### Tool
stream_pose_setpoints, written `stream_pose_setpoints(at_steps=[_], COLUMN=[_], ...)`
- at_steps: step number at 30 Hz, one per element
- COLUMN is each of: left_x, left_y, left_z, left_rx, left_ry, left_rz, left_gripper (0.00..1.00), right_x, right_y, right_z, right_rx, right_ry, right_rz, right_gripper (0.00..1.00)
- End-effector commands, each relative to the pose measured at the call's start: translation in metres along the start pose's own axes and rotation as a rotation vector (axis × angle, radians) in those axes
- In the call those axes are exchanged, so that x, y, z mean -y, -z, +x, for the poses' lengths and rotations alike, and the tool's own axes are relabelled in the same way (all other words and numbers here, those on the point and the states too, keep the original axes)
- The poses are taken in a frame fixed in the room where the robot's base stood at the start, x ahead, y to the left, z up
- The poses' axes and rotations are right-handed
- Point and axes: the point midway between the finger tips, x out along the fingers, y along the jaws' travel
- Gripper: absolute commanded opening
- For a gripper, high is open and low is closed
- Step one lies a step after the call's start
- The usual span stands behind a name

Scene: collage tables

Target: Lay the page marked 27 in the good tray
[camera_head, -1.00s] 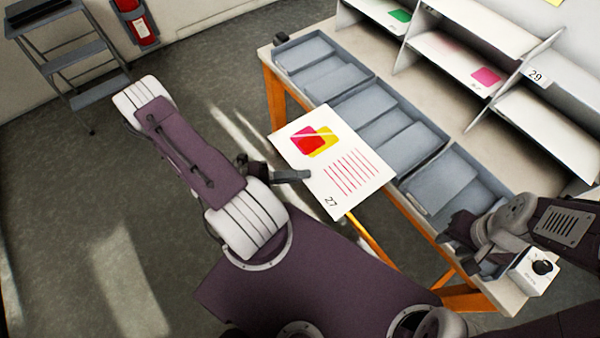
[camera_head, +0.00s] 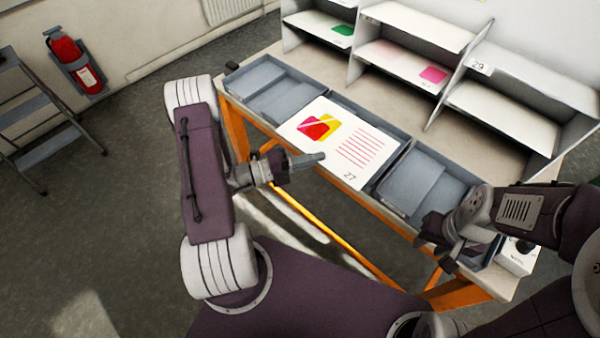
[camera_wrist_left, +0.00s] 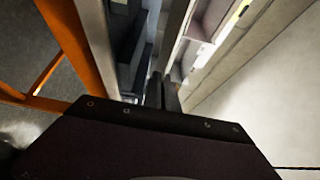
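The page marked 27 (camera_head: 352,140) is a white sheet with a red and yellow picture and red lines. It lies flat in view over the middle grey tray (camera_head: 397,150) and hides most of it; I cannot tell whether it touches the tray. My left gripper (camera_head: 312,160) is shut on the page's near edge. Its dark fingers show close together in the left wrist view (camera_wrist_left: 162,92). My right gripper (camera_head: 438,245) is apart from the page, near the right tray (camera_head: 425,185), with its fingers apart and empty. I cannot read which tray is the good one.
Another grey tray (camera_head: 270,92) stands at the left of the table (camera_head: 500,158). A white shelf unit (camera_head: 440,85) with green and pink cards stands behind the trays. A white box with a black knob (camera_head: 520,250) is at the table's right end.

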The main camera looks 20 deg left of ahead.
Motion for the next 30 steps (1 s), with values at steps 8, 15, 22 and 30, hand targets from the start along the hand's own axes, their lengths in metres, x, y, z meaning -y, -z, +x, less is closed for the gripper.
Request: stream_pose_setpoints(at_steps=[8,15,22,30], left_x=[-0.002,-0.042,-0.052,-0.052], left_y=[-0.027,-0.032,-0.034,-0.034], left_z=[0.048,0.055,0.057,0.057], left_rx=[-0.005,-0.001,-0.001,0.000], left_ry=[0.001,0.000,0.000,0.000], left_rz=[0.005,-0.002,0.000,0.000], left_gripper=[0.00,0.00,0.00,0.10], right_x=[0.000,-0.001,-0.001,-0.001], right_y=[-0.002,-0.004,-0.005,-0.005], right_z=[0.016,0.042,0.048,0.047], right_rx=[0.000,0.000,0.000,0.000], right_ry=[0.000,0.000,0.000,0.000], right_rz=[0.000,0.000,0.000,0.000], right_gripper=[0.36,0.36,0.36,0.36])
